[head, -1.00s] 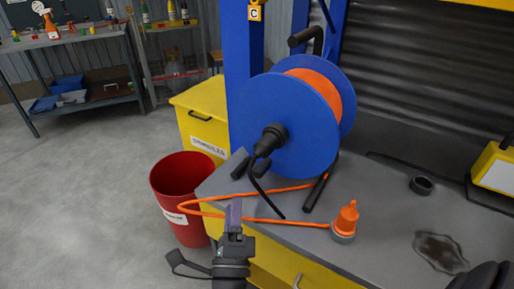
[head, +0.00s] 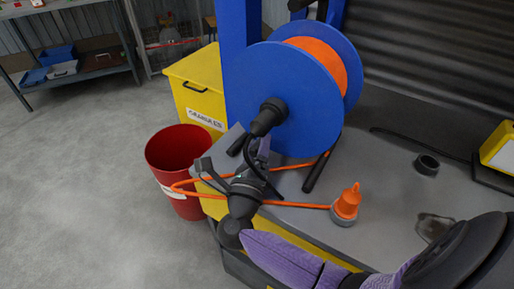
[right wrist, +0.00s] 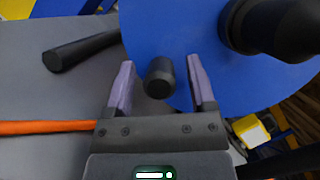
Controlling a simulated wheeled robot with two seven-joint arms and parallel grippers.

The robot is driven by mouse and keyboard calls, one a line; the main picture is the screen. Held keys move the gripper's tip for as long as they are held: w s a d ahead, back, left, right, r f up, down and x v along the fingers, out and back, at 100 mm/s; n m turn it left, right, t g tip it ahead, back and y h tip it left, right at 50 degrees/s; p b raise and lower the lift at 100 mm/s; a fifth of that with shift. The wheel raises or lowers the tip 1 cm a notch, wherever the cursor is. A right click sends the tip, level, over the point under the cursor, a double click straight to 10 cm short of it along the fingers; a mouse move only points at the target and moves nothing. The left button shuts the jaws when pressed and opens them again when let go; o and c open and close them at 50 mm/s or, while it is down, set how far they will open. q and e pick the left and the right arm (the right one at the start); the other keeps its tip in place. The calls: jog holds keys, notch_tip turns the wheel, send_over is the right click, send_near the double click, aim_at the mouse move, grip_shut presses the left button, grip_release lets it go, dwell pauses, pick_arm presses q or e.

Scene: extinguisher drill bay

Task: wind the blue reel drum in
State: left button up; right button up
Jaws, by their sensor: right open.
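The blue reel drum (head: 308,118) stands upright in its frame on the grey bench, with orange cable wound between its two discs. A black hub and crank piece (head: 268,116) sticks out from its near face. My right gripper (head: 262,148) is just below that piece, partly hidden by its own wrist. In the right wrist view my right gripper (right wrist: 161,75) is open, its purple fingers on either side of a short dark knob (right wrist: 159,78). Gaps show beside the knob; contact cannot be told. My left gripper is not in view.
Orange cable (head: 300,204) runs across the bench to an orange plug (head: 346,203). A red bin (head: 180,150) and a yellow box (head: 197,90) stand left of the bench.

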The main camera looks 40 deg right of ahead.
grip_shut()
dwell(1.3)
